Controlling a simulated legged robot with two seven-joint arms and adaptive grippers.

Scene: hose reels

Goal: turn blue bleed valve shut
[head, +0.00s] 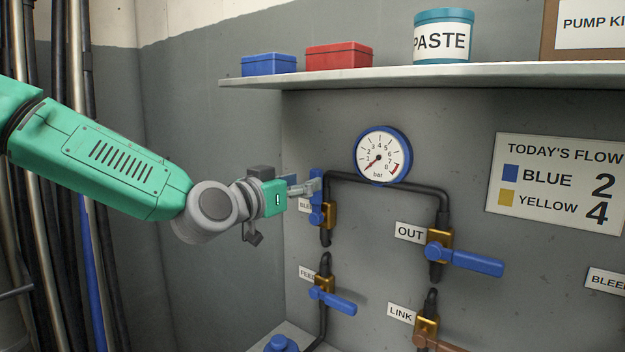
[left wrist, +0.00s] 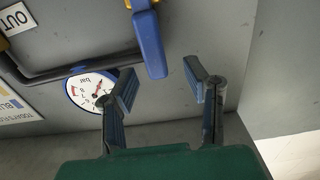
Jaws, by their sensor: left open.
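The blue bleed valve (head: 316,190) is on the left pipe in the head view, beside a label partly hidden, reading "BLE". Its blue lever stands upright, along the vertical pipe, above a brass body (head: 328,215). My left gripper (head: 306,187) reaches in from the left with its fingers at the lever. In the left wrist view the gripper (left wrist: 160,84) is open, and the end of the blue lever (left wrist: 150,42) shows between the two fingertips. I cannot tell whether a finger touches it. My right gripper is in neither view.
A gauge (head: 383,156) sits right of the bleed valve. The OUT valve (head: 464,257), FEED valve (head: 333,299) and LINK valve (head: 427,325) are nearby. A shelf (head: 400,76) with boxes and a paste tin hangs above. A flow sign (head: 558,182) is at right.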

